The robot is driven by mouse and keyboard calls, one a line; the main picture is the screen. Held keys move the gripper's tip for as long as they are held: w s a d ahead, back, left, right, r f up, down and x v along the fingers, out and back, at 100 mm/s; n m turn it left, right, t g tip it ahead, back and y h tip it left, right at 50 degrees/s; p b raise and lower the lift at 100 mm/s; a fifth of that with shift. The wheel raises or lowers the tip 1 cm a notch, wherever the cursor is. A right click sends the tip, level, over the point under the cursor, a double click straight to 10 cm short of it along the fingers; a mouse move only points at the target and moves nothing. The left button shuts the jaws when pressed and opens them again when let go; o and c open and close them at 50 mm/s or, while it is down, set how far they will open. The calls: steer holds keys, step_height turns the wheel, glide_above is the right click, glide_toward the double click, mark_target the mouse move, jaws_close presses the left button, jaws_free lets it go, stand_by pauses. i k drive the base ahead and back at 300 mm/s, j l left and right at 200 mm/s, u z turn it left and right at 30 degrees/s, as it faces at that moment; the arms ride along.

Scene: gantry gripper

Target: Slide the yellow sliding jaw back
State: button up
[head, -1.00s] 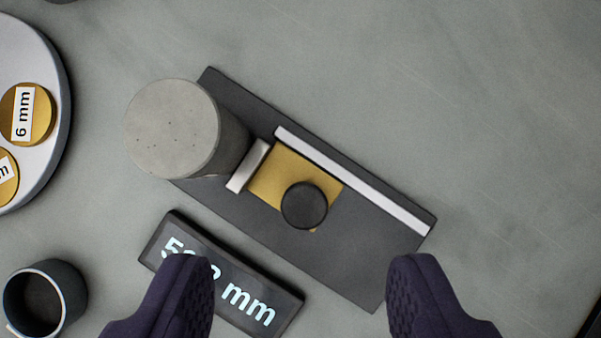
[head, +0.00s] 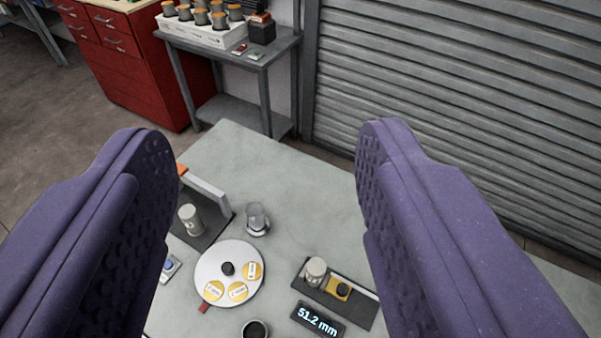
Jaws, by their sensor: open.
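The yellow sliding jaw (head: 338,289) sits on a dark base plate (head: 357,306) on the table, with a black knob (head: 343,290) on top. A grey cylinder (head: 315,270) stands at the left end of the plate, beside the jaw; from this height I cannot tell whether they touch. A display (head: 318,319) in front of the plate reads 51.2 mm. My gripper (head: 265,145) is open and empty, its two purple fingers wide apart, high above the table and well away from the jaw.
A round white tray (head: 215,257) with several yellow discs lies left of the plate. A dark cup (head: 255,330), a glass jar (head: 257,219) and a stand with a metal cylinder (head: 190,219) are also on the table. The table's far part (head: 270,165) is clear. A shutter (head: 420,70) stands behind.

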mark_target(339, 289)
steer(key=k+l+z, duration=0.15)
steer(key=k, duration=0.7)
